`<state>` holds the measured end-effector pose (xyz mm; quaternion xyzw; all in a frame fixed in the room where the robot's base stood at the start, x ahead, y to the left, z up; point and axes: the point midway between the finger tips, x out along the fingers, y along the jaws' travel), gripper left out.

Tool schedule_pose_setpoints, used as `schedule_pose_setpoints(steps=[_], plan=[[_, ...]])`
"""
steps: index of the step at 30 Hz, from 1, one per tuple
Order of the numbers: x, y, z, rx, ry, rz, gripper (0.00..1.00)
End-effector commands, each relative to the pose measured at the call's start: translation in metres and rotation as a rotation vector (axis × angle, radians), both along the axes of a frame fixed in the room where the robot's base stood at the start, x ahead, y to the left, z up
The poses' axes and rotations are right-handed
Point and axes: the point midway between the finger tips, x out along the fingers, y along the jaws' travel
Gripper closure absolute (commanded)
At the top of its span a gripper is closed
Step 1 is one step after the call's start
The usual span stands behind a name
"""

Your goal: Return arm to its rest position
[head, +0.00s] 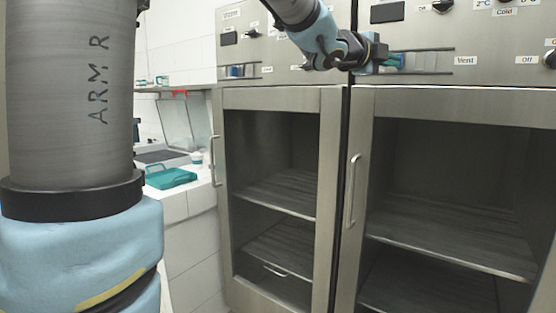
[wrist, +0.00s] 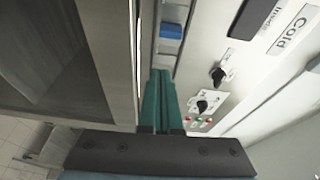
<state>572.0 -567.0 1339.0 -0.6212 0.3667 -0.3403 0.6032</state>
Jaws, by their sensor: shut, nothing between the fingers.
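My gripper (head: 397,61) is at the top middle of the head view, in front of the cabinet's control panel near the "Vent" label. In the wrist view its two green fingers (wrist: 160,90) are together with nothing between them. They point up along the panel, close to a slot with a blue slider (wrist: 171,31). I cannot tell whether the fingertips touch the panel. A large part of my own arm (head: 75,110) fills the left of the head view.
A steel cabinet has a left glass door (head: 228,250) and a right glass door (head: 362,215), both with handles and shelves behind. Knobs (head: 442,6) stick out of the panel above. At the left, a white counter (head: 172,207) holds a teal tray (head: 170,178).

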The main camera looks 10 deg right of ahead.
Motion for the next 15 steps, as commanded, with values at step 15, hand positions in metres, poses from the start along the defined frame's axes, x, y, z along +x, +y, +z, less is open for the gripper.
schedule_pose_setpoints(steps=[15], plan=[[0.071,0.233,-0.232,-0.133,0.942,0.831,1.0]])
